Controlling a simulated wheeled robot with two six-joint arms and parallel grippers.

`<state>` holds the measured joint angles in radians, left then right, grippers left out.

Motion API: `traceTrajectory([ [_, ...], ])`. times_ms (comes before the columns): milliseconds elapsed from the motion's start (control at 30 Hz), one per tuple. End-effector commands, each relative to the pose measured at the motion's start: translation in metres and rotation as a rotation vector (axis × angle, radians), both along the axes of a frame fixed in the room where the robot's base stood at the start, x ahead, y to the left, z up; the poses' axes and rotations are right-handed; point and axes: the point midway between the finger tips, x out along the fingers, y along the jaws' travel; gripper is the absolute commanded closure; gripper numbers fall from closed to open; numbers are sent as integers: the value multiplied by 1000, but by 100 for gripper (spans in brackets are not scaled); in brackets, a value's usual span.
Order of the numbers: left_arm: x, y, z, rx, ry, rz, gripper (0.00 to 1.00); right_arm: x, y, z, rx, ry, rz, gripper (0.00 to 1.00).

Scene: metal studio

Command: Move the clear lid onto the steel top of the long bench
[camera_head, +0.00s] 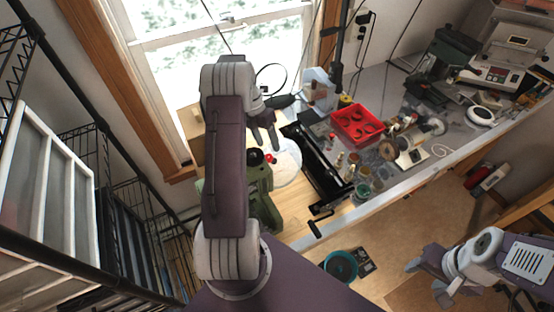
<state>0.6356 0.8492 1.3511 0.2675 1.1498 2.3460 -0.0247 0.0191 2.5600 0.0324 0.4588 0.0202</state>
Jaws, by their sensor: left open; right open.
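The clear lid (287,164) appears as a pale, see-through round shape at the left end of the bench, beside the green machine. Its left side is partly hidden by the machine's red and black parts. My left gripper (265,141) is open and points down just above and left of the lid, with nothing visible between its fingers. Whether it touches the lid cannot be told. The long bench's grey steel top (372,84) runs from the middle to the upper right. My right gripper (432,280) is open and empty at the lower right, over the floor.
A green machine (262,185) stands below the lid, partly behind my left arm. A black long tool (318,170) lies to its right. A red tray (357,124), jars and several tools crowd the bench. A teal round item (341,265) is on the floor. Racks stand left.

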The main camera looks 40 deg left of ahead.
Motion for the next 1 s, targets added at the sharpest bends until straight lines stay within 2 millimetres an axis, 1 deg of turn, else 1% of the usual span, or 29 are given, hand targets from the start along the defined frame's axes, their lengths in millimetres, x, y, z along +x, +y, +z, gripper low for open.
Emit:
traceTrajectory([
  [33, -1, -3, -5, -3, 3, 0, 42, 0, 0, 6, 0, 0, 0, 47],
  [100, -1, -5, -13, -1, 2, -1, 42, 0, 0, 8, 0, 0, 0, 47],
  [233, 0, -6, -19, 1, 0, -1, 42, 0, 0, 8, 0, 0, 0, 47],
  [300, -1, -7, -22, 0, 2, -2, 42, 0, 0, 13, 0, 0, 0, 47],
  [433, -3, -12, -44, -2, 4, -1, 42, 0, 0, 28, 0, 0, 0, 47],
  [500, -3, -15, -57, -1, 2, -3, 42, 0, 0, 30, 0, 0, 0, 47],
  [567, -3, -17, -64, 0, 1, -3, 42, 0, 0, 31, 0, 0, 0, 47],
  [667, -3, -18, -69, 1, 0, -2, 42, 0, 0, 30, 0, 0, 0, 47],
  [800, -3, -18, -69, 1, -1, -2, 42, 0, 0, 30, 0, 0, 0, 47],
  [833, -3, -18, -69, 1, -1, -2, 48, 0, 0, 30, 0, 0, 0, 47],
  [867, -3, -18, -69, 1, -1, -2, 56, 0, 0, 30, 0, 0, 0, 47],
  [900, -2, -18, -69, 1, -1, -2, 67, 0, 0, 30, 0, 0, 0, 47],
  [967, -2, -18, -69, 2, -1, -2, 84, 0, 0, 30, 0, 0, 0, 47],
  [1000, -2, -18, -69, 2, -1, -2, 95, 0, 0, 30, 0, 0, 0, 47],
])
